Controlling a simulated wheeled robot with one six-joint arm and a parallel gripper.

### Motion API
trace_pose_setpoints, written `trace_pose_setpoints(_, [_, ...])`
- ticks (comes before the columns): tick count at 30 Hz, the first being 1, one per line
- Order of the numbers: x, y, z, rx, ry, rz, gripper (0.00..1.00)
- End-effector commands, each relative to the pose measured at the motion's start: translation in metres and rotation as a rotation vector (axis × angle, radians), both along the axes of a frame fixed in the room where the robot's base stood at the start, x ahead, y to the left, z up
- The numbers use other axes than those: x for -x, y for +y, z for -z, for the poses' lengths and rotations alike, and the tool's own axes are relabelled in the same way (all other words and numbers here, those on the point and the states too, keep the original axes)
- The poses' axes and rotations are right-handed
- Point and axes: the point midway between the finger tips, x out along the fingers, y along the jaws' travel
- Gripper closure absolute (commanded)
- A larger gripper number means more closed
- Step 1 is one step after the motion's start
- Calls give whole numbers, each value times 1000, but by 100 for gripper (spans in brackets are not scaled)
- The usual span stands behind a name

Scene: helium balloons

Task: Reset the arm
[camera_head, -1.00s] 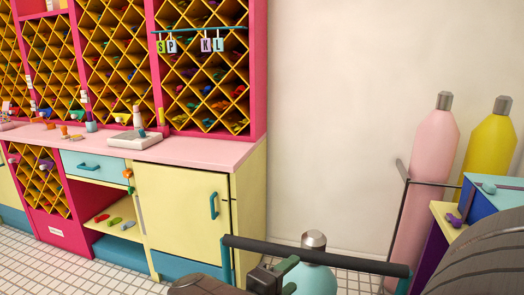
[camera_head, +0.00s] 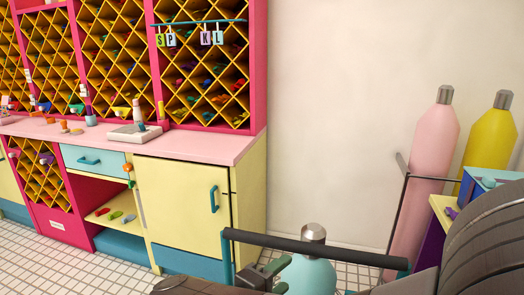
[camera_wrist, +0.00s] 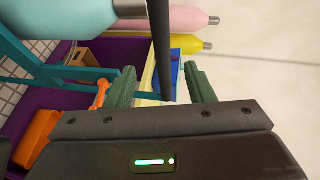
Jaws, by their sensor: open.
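My gripper (camera_wrist: 161,86) is open, with its two green fingers spread apart in the wrist view. It is partly in sight at the bottom edge of the head view (camera_head: 273,274). A dark cart handle bar (camera_head: 312,248) with teal ends lies close beside it. In the wrist view the bar (camera_wrist: 160,45) runs down into the gap between the fingers. I cannot tell whether it is between them or beyond them. The fingers do not appear closed on anything. My arm covers the lower right of the head view.
Pink (camera_head: 428,145) and yellow (camera_head: 490,145) cylinders stand by the wall at right. A purple cart part (camera_head: 428,247) is at lower right. A cabinet (camera_head: 185,205) with a pink counter and diamond racks stands left.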

Motion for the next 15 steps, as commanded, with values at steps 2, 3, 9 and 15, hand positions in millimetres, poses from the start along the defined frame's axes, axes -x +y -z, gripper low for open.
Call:
trace_pose_setpoints(2, [-3, -4, 1, 1, 0, 4, 51])
trace_pose_setpoints(3, [-5, -5, 1, 1, 0, 4, 51])
trace_pose_setpoints(9, [-14, -13, 3, 2, 1, 4, 51])
trace_pose_setpoints(15, [-24, -20, 5, 3, -1, 4, 51])
